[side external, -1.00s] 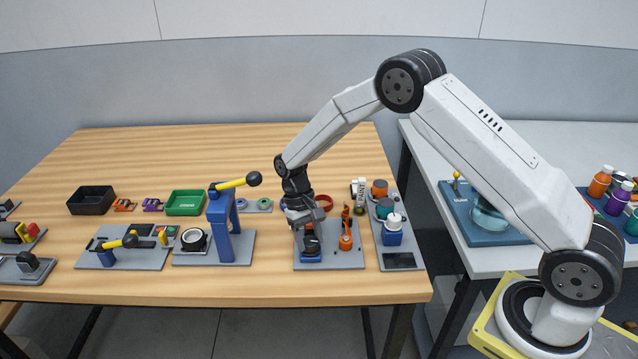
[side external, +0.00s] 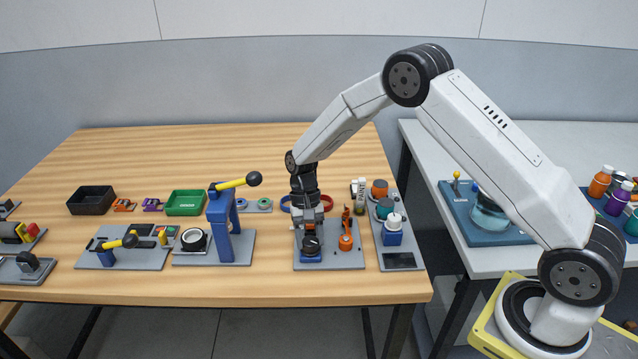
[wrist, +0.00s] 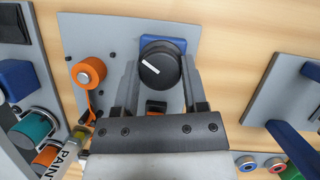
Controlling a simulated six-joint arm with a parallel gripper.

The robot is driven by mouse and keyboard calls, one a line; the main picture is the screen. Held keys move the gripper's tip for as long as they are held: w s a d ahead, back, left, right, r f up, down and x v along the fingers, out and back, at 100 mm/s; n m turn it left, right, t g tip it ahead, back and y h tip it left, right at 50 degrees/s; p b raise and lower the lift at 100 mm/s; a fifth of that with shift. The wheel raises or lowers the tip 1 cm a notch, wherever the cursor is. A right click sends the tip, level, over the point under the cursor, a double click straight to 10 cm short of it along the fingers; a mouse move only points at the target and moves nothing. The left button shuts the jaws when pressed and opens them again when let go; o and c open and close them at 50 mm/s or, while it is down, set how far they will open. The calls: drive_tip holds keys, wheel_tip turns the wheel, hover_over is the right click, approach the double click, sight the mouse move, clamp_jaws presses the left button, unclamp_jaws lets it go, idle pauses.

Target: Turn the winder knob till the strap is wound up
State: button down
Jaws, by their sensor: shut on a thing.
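The winder knob (wrist: 158,64) is round and black, with a white mark on its top. It sits on a blue block (wrist: 176,43), which also shows in the side view (side external: 311,258), on a grey plate (wrist: 105,30). My gripper (wrist: 160,78) is shut on the knob, one finger on each side. In the side view my gripper (side external: 310,236) points down over the block and mostly hides the knob. An orange spool or roller (wrist: 89,72) with an orange arm stands on the same plate. I cannot make out the strap clearly.
To the right in the side view is a plate with a blue-and-white bottle (side external: 393,232) and teal and orange jars. To the left stands a blue post with a yellow lever (side external: 233,184). The wooden table (side external: 230,150) is clear at the back.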

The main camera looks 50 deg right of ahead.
drive_tip(key=shift+c, duration=0.6)
unclamp_jaws()
drive_tip(key=shift+r, duration=0.1)
drive_tip(key=v, duration=0.7)
drive_tip(key=shift+r, duration=0.3)
drive_tip(key=shift+w+d, duration=0.1)
